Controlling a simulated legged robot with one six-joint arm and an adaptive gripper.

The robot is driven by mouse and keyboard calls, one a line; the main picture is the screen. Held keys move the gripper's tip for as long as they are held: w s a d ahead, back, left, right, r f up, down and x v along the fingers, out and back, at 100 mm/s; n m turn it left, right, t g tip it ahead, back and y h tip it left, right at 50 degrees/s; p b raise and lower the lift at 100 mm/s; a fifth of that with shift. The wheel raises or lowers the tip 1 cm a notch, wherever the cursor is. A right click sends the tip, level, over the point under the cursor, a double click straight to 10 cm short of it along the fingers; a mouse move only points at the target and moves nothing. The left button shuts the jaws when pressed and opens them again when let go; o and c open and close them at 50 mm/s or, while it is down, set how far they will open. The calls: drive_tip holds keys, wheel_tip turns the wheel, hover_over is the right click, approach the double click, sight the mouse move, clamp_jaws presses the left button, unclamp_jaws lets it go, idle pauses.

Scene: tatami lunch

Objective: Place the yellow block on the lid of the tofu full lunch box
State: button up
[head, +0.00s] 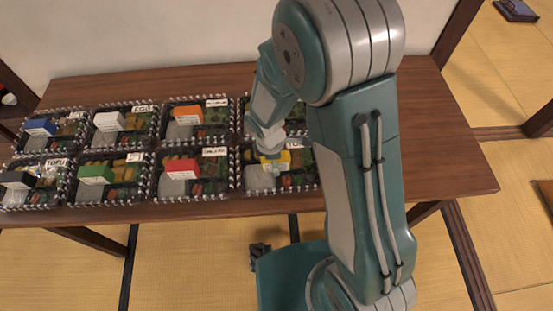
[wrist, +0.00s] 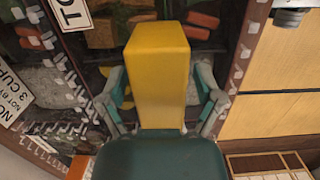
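The yellow block (head: 281,156) shows at the front right lunch box (head: 291,183), partly hidden by my gripper (head: 270,163). In the wrist view the yellow block (wrist: 157,85) fills the middle, and the two fingers of my gripper (wrist: 160,95) close against its sides. The frames do not show whether the block rests on the box or hangs just above it. The tofu lunch box (head: 45,196), with a TOFU label, stands at the front left of the table.
Several more black-edged lunch boxes stand in two rows on the wooden table (head: 445,165). They carry green (head: 96,173), red (head: 182,169), orange (head: 184,115), white (head: 109,121) and blue (head: 40,127) blocks. The table's right side is bare. My arm hides part of the back right box.

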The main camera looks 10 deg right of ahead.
drive_tip(key=shift+a, duration=0.45)
drive_tip(key=r, duration=0.8)
drive_tip(key=a+r, duration=0.1)
drive_tip(key=r, duration=0.3)
drive_tip(key=s+d+r+m+t, duration=0.2)
drive_tip(key=s+d+r+m, duration=0.4)
drive_tip(key=r+m, duration=0.2)
drive_tip(key=s+d+r+m+t+y, duration=0.1)
drive_tip(key=s+d+r+m+t, duration=0.2)
drive_tip(key=s+d+r+m, duration=0.3)
drive_tip(key=shift+s+d+r+m+t, duration=0.15)
drive_tip(key=shift+s+r+m+t, duration=0.2)
drive_tip(key=shift+r+m, duration=1.5)
